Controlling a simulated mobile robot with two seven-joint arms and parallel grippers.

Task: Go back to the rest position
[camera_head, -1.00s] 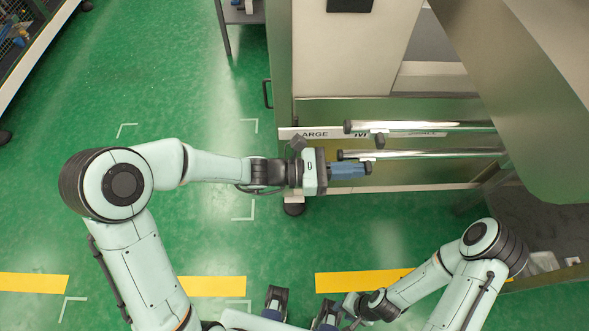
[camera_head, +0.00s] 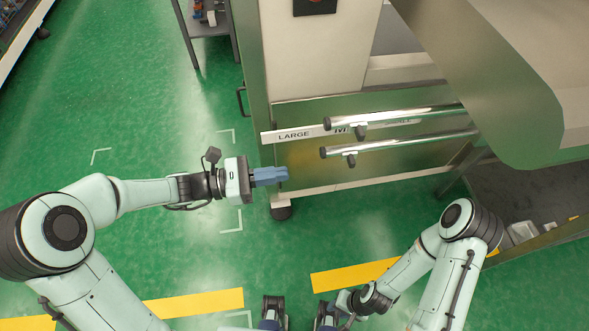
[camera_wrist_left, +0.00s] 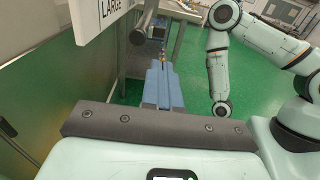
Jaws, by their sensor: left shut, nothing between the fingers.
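My left gripper (camera_head: 270,176) has blue fingers closed together and points right, just at the left edge of the machine's lower front. Nothing is between its fingers, which also show shut in the left wrist view (camera_wrist_left: 161,85). It is to the left of the two metal rails and apart from their ends. My right arm is bent at the lower right. Its gripper (camera_head: 326,318) is low at the bottom edge of the head view, partly cut off, and I cannot make out its fingers.
The upper rail (camera_head: 395,117) and lower rail (camera_head: 400,144) stick out from the machine. A white strip (camera_head: 293,136) reads "LARGE". A grey table (camera_head: 209,28) stands at the top. Green floor (camera_head: 140,100) is open on the left, with yellow floor stripes (camera_head: 195,303) near me.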

